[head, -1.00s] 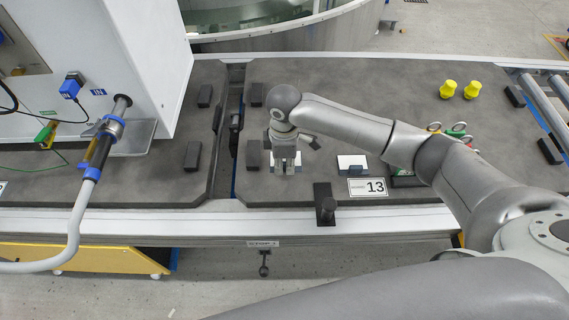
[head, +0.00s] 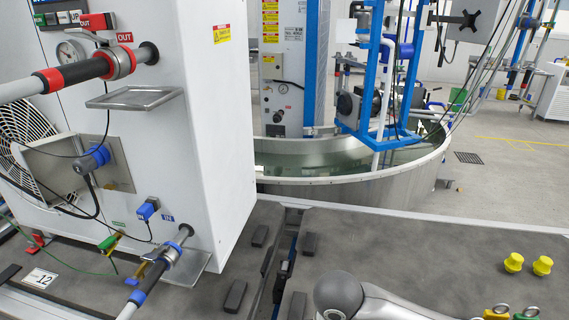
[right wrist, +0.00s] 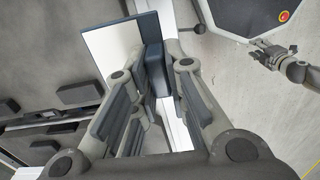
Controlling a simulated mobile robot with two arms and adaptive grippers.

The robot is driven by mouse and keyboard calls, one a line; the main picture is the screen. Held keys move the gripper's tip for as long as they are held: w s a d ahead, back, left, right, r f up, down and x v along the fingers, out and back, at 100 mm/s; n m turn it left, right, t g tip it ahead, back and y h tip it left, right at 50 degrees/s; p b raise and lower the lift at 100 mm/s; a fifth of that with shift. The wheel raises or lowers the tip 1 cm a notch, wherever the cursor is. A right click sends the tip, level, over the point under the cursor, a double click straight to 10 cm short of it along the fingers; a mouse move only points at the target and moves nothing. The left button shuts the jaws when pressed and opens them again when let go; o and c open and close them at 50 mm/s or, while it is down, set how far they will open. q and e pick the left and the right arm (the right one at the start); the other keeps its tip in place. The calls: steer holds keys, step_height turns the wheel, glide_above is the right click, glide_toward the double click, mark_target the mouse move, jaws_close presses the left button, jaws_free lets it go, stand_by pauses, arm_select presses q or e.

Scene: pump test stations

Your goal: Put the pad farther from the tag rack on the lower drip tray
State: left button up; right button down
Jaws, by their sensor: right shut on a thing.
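My right gripper (right wrist: 157,78) is shut on a flat white pad (right wrist: 108,42) in the right wrist view; the fingers partly hide it. In the head view only a rounded part of my right arm shows at the bottom; the gripper and pad are out of that frame. The lower drip tray (head: 196,262) is a bare metal plate under the blue-banded IN pipe. A higher metal tray (head: 112,103) sits below the red-banded OUT pipe. My left gripper (right wrist: 270,54) shows small at the right of the wrist view; its jaw opening is unclear.
The white pump cabinet (head: 200,110) fills the left of the head view. A hose and pipe (head: 150,285) run beside the lower tray. Dark blocks (head: 236,296) stand on the grey bench. Yellow knobs (head: 513,262) and coloured tags (head: 527,313) are at right.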

steer(key=shift+w+d+r+m, duration=0.1)
steer(key=shift+d+r+m, duration=0.15)
steer(key=shift+r+m, duration=0.05)
steer(key=d+r+m+p, duration=0.1)
steer(key=d+r+m, duration=0.7)
steer(key=r+m, duration=0.3)
steer(key=shift+s+d+m, duration=0.25)
steer(key=shift+s+m, duration=0.2)
steer(key=shift+m, duration=1.05)
steer(key=a+f+n, duration=0.2)
steer(key=f+n, duration=0.1)
steer(key=n, duration=0.1)
steer(key=a+f+n, duration=0.3)
steer(key=f+n, duration=0.1)
steer(key=n, duration=0.1)
steer(key=a+f+n+b, duration=0.1)
steer(key=a+f+n, duration=0.2)
steer(key=f+n, duration=0.1)
steer(key=shift+w+a, duration=0.2)
steer(key=shift+w, duration=0.2)
steer(key=shift+a+f+n, duration=0.35)
steer(key=shift+f+n, duration=0.05)
steer(key=shift+n, duration=0.5)
